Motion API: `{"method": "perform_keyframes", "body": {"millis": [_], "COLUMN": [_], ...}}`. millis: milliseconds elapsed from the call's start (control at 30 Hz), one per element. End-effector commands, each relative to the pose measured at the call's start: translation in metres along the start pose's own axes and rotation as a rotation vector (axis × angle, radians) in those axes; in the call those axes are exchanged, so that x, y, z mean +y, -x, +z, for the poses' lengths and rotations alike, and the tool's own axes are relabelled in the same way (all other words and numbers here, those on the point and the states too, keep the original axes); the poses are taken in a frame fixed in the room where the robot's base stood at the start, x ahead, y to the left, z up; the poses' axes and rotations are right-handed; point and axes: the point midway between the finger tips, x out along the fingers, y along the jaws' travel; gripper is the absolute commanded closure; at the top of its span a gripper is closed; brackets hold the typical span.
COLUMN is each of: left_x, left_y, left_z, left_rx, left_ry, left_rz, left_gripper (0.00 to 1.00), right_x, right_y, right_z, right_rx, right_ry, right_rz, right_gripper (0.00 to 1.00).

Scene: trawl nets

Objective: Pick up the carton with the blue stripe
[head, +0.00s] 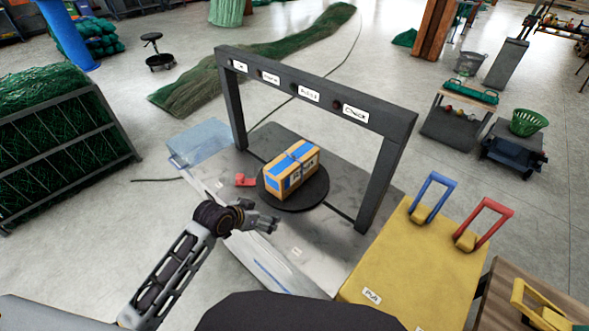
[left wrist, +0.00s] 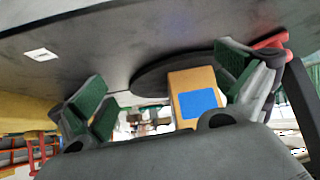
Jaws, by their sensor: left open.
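A brown carton with blue stripes (head: 291,170) sits on a round black turntable (head: 304,200) under a dark frame in the head view. In the left wrist view the carton (left wrist: 193,98) shows a blue patch on its near face, between the fingers and closer to the right-hand one. My left gripper (head: 270,222) is to the left and in front of the carton, apart from it. It is open and empty, its green-padded fingers (left wrist: 165,95) spread wide in the wrist view. My right gripper is in neither view.
A dark frame (head: 388,170) with white labels spans the grey table (head: 340,245). A red item (head: 245,180) lies left of the turntable. A yellow box (head: 405,270) with blue and red handles stands at the right. A clear bin (head: 200,142) is at the table's left end.

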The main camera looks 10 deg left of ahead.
Motion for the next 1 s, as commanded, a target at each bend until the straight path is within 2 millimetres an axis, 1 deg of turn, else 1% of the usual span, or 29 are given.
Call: {"method": "perform_keyframes", "body": {"millis": [33,267,367,467,500,600,700,833,1000], "left_x": [-0.002,-0.009,-0.013,-0.020,-0.022,-0.029,-0.035,-0.039,-0.041], "left_y": [0.001,0.003,0.006,0.011,0.013,0.020,0.026,0.033,0.035], "left_z": [-0.007,-0.038,-0.058,-0.081,-0.092,-0.116,-0.135,-0.151,-0.157], "left_rx": [0.014,0.083,0.126,0.177,0.201,0.252,0.294,0.329,0.343], "left_ry": [-0.008,-0.037,-0.054,-0.073,-0.080,-0.097,-0.108,-0.115,-0.116], "left_rz": [0.002,0.026,0.039,0.055,0.061,0.075,0.087,0.096,0.101], "left_gripper": [0.00,0.00,0.00,0.00,0.00,0.00,0.00,0.00,0.00], "right_x": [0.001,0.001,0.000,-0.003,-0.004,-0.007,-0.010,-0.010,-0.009], "right_y": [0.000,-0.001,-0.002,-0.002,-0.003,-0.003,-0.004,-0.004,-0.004], "right_z": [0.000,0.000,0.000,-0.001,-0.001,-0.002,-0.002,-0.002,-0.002], "right_rx": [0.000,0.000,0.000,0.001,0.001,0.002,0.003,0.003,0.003], "right_ry": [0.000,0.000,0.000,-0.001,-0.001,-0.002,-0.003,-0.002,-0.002], "right_rz": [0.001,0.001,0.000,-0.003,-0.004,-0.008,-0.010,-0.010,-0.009], "right_gripper": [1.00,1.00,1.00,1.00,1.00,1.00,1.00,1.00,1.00]}}
